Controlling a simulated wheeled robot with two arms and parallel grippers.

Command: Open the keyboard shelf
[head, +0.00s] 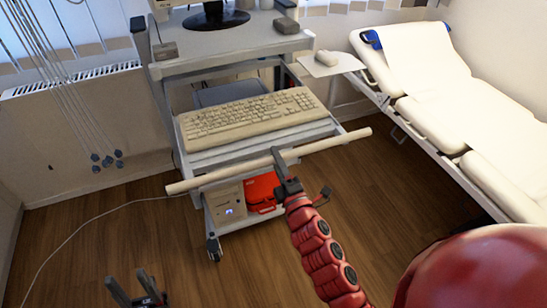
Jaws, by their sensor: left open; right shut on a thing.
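The keyboard shelf (204,160) is a grey tray on the computer cart, sticking out in front of the upper deck. A beige keyboard (250,116) lies on it. A long pale bar (225,174) runs along the shelf's front. My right gripper (280,158), at the end of a red arm, is shut on the bar near its middle. The fingers cover a small part of the bar. My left gripper (136,288) is at the bottom left, low over the floor, open and empty, apart from the cart.
The cart's top (225,40) carries a monitor base (215,19). A mouse (327,58) lies on a side plate. A red case (262,190) and a computer box (227,200) sit low. A white couch (440,100) stands right. Wooden floor (110,225) is open left, crossed by a cable.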

